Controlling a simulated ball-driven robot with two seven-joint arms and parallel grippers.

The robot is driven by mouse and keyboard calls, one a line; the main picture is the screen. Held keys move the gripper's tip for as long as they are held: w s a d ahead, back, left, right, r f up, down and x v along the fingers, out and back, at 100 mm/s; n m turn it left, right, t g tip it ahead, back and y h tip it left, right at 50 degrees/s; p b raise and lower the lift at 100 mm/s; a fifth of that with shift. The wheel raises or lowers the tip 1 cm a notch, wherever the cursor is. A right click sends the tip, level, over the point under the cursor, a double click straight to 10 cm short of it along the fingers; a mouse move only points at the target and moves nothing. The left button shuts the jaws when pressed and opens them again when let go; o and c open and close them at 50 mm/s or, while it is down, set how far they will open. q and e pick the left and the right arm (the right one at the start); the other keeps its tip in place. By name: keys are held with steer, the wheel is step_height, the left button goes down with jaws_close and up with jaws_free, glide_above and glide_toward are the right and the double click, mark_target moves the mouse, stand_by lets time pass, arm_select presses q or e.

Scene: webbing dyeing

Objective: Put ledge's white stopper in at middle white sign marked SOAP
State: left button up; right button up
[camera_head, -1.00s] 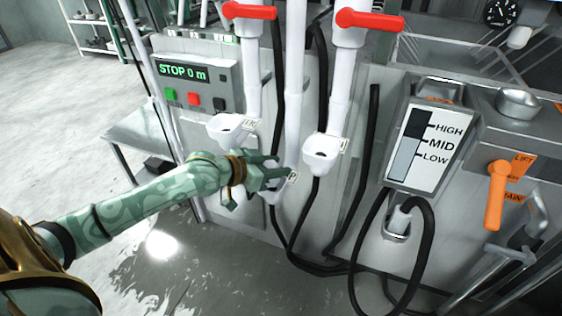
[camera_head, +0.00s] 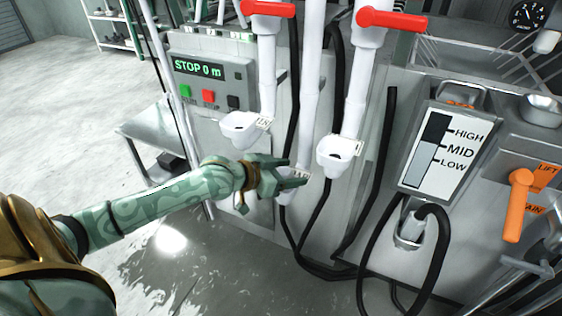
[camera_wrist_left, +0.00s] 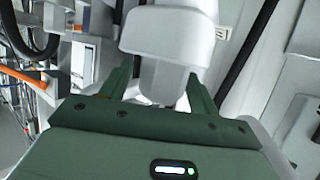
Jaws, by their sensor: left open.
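My left gripper (camera_head: 290,182) is open at the middle one of three white cups, in front of the machine, and hides most of that cup (camera_head: 287,201). A small white sign (camera_head: 301,172) shows just behind the fingers; its lettering is too small to read. In the left wrist view the two green fingers (camera_wrist_left: 163,92) stand apart on either side of a white rounded part (camera_wrist_left: 163,82), below a wider white cylinder (camera_wrist_left: 167,35). I cannot tell whether this part is a stopper, or whether the fingers touch it. No ledge stopper can be made out for certain. My right gripper is not in view.
White cups stand left (camera_head: 243,128) and right (camera_head: 338,153) of my gripper, under pipes with red handles (camera_head: 391,19). Black hoses (camera_head: 318,215) hang close by on the right. A control box (camera_head: 211,82) reads STOP 0 m. Open floor lies front left.

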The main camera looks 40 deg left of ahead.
arm_select(q)
steer(key=p+v, duration=0.8)
steer(key=v, duration=0.8)
steer(key=shift+p, duration=0.4)
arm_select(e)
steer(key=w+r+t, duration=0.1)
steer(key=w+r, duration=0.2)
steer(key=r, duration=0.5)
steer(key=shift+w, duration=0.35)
arm_select(q)
steer(key=shift+r, duration=0.1)
